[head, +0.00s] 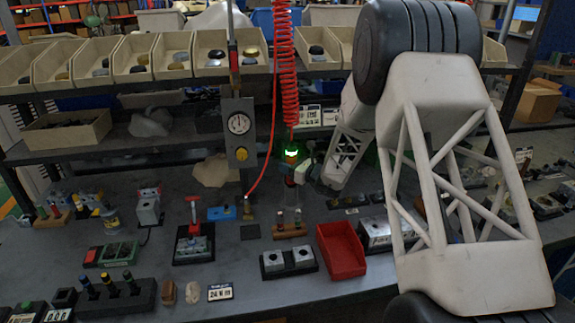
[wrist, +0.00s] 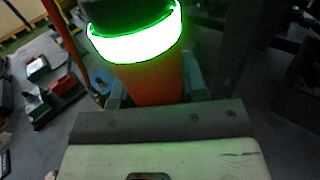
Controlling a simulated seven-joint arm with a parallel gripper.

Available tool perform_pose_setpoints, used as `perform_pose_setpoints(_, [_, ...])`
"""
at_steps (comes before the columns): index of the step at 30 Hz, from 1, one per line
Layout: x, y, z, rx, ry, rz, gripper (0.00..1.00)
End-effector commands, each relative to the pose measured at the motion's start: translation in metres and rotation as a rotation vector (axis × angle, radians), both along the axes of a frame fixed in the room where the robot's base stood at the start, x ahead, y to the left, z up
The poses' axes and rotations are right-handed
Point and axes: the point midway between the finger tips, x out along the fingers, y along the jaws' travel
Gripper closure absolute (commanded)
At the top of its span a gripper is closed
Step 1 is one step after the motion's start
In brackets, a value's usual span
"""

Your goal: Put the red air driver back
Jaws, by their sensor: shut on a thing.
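The red air driver (head: 291,178) hangs upright over the bench in the head view, with a lit green ring near its top and a red coiled hose (head: 284,80) above it. In the wrist view the driver's orange-red body (wrist: 155,82) and bright green ring fill the upper middle. My gripper (head: 299,171) reaches in from the right and is shut on the driver's body. In the wrist view the fingers (wrist: 156,92) sit at either side of the body, partly hidden behind it. The driver's lower tip is hard to make out.
A gauge panel (head: 238,125) stands left of the driver. Below are a wooden peg block (head: 290,231), a twin metal block (head: 288,262) and a red bin (head: 341,250). A red-handled fixture (head: 193,242) stands left. Shelf bins (head: 225,55) line the back.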

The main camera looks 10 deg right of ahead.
Motion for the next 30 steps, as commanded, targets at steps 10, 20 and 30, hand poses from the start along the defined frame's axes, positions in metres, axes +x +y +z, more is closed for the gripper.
perform_pose_setpoints(10, [0.0004,-0.0001,-0.0044,0.0,-0.001,0.0,0.98])
perform_pose_setpoints(20, [0.0003,-0.0001,-0.0069,-0.001,-0.002,0.0,0.98])
perform_pose_setpoints(30, [0.0002,-0.0001,-0.0071,0.0,-0.001,0.0,0.39])
